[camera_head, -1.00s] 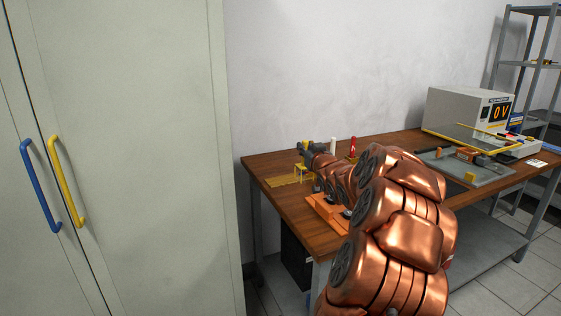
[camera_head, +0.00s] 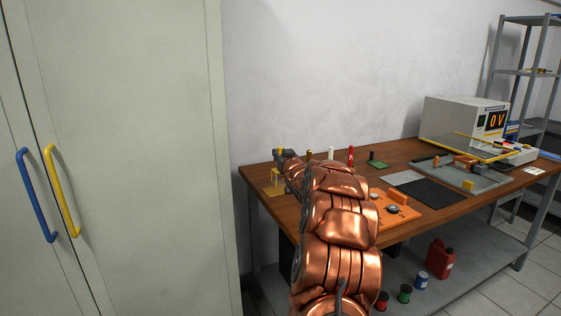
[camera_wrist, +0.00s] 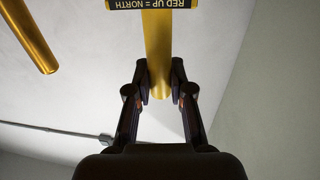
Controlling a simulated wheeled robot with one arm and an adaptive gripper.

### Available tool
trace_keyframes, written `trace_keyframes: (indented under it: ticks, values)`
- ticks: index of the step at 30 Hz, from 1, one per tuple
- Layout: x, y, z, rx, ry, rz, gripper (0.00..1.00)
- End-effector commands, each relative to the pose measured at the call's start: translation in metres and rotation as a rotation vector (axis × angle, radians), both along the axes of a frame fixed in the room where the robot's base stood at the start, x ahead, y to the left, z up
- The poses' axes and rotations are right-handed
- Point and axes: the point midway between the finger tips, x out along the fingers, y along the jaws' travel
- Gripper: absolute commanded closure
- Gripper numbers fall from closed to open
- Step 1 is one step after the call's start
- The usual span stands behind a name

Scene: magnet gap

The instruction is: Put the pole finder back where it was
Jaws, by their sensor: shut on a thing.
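In the wrist view my gripper (camera_wrist: 159,90) is shut on a yellow stem below a dark label reading "RED UP = NORTH" (camera_wrist: 153,4), upside down in the picture. I take this to be the pole finder (camera_wrist: 157,45); its far end is out of frame. In the head view my gripper (camera_head: 282,156) is at the far left end of the workbench, with a bit of yellow at its tip. A yellow stand (camera_head: 275,179) is just below it on a yellow base. I cannot tell whether the pole finder touches the stand.
The wooden workbench (camera_head: 398,166) also holds an orange block (camera_head: 392,213), a dark mat (camera_head: 437,192), a red bottle (camera_head: 351,155) and a white post (camera_head: 331,153). A pale cabinet (camera_head: 140,160) stands close on the left. Another yellow bar (camera_wrist: 29,37) is upper left in the wrist view.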

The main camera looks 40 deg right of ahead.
Motion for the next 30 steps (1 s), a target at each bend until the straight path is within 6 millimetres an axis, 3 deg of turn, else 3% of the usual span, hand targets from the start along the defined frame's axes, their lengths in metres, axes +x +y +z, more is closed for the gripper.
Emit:
trace_keyframes:
  ticks: [4,16,17,21,24,30]
  values:
    - [-0.001,0.000,-0.020,0.003,0.003,-0.001,1.00]
    - [-0.001,0.000,-0.024,0.000,0.000,-0.001,1.00]
    - [-0.001,0.000,-0.024,0.000,0.000,-0.001,0.78]
    - [-0.001,0.000,-0.023,0.000,0.000,-0.001,0.64]
    - [-0.001,0.000,-0.023,0.000,0.000,-0.001,0.54]
    - [-0.001,0.000,-0.023,0.000,0.000,-0.001,0.54]
